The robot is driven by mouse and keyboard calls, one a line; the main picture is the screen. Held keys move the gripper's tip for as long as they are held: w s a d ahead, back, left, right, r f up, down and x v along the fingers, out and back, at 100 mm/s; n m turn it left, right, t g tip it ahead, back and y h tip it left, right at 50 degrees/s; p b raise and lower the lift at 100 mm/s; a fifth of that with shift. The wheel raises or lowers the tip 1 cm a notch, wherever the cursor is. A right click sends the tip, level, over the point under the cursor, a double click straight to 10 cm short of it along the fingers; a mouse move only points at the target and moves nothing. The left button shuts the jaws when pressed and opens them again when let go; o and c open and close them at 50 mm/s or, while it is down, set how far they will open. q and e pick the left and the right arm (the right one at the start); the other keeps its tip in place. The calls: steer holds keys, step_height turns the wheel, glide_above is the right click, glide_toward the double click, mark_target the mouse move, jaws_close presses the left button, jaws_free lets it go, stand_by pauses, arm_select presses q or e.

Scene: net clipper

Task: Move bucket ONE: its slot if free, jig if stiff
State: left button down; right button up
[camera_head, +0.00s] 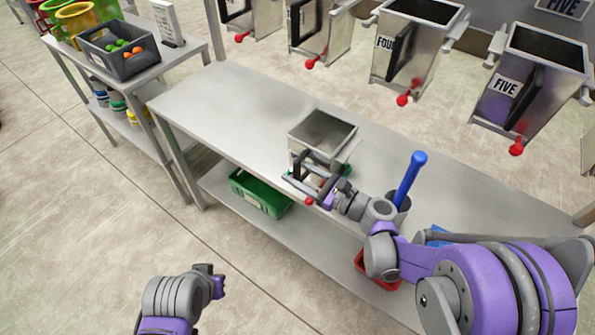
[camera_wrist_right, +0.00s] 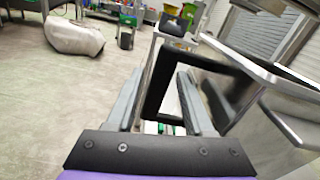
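A metal bucket (camera_head: 322,135) stands on the steel table (camera_head: 235,105), its open top facing up. No number label is readable on it, so I cannot tell that it is ONE. Its black handle (camera_wrist_right: 150,85) faces my right gripper (camera_head: 312,184). In the right wrist view, the fingers of this gripper (camera_wrist_right: 163,90) are spread apart, with the handle's upright bar between them, closer to the left finger. I see no grip on it. My left gripper (camera_head: 213,281) is low at the front, away from the table, and its fingers are unclear.
Buckets with red knobs hang behind the table, including FOUR (camera_head: 416,45) and FIVE (camera_head: 529,85). A blue-handled tool (camera_head: 410,178) stands in a dark holder right of my gripper. A green bin (camera_head: 260,193) sits on the lower shelf. The table's left part is clear.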

steer(key=shift+o, duration=0.8)
steer(key=v, duration=1)
steer(key=shift+s+d+b, duration=0.25)
steer(key=shift+d+b, duration=0.05)
steer(key=shift+b, duration=0.1)
